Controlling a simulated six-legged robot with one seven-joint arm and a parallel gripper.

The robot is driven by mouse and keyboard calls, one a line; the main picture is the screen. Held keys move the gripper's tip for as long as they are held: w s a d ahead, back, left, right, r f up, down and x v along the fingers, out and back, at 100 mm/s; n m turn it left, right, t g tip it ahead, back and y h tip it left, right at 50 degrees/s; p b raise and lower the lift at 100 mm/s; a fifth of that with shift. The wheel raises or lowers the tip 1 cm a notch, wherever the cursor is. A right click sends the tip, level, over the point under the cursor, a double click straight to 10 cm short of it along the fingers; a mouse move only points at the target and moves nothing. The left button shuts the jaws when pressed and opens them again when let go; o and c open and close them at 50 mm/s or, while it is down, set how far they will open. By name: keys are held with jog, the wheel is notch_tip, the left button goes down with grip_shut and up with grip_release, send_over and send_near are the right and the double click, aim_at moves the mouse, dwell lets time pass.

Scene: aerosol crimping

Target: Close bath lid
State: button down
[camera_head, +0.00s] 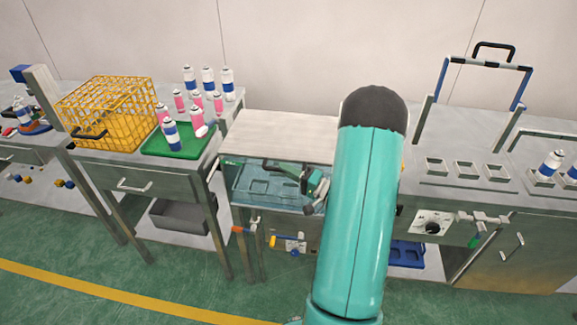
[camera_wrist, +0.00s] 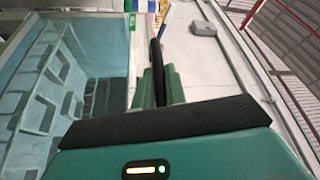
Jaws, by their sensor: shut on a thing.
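The bath (camera_head: 238,192) is in the bench left of my arm, with blue-green water and a compartmented rack showing in its uncovered front part. The bath also shows at the left of the wrist view (camera_wrist: 112,60). A pale flat lid (camera_head: 280,133) lies behind the opening. Its black bar handle (camera_head: 277,164) runs near the lid's front edge. My gripper (camera_head: 312,186) is at the right end of this handle. In the wrist view, my green fingers (camera_wrist: 158,83) are shut around the black handle (camera_wrist: 155,58). My arm hides the right side of the bath.
Left of the bath, a side bench holds a yellow wire basket (camera_head: 105,105) and a green tray (camera_head: 185,150) with several cans. Right of my arm, a bench carries an upright frame (camera_head: 521,90) and a dial (camera_head: 432,228). Valve handles (camera_head: 290,241) stick out below the bath.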

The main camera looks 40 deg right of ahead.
jog(key=shift+f, duration=0.25)
jog(key=c, duration=1.5)
grip_release()
jog(key=shift+w+d+f, duration=0.15)
jog(key=shift+f, duration=0.05)
jog(key=shift+o, duration=0.2)
jog(key=shift+r, duration=0.2)
jog(key=v, duration=1.4)
jog(key=shift+r, duration=0.1)
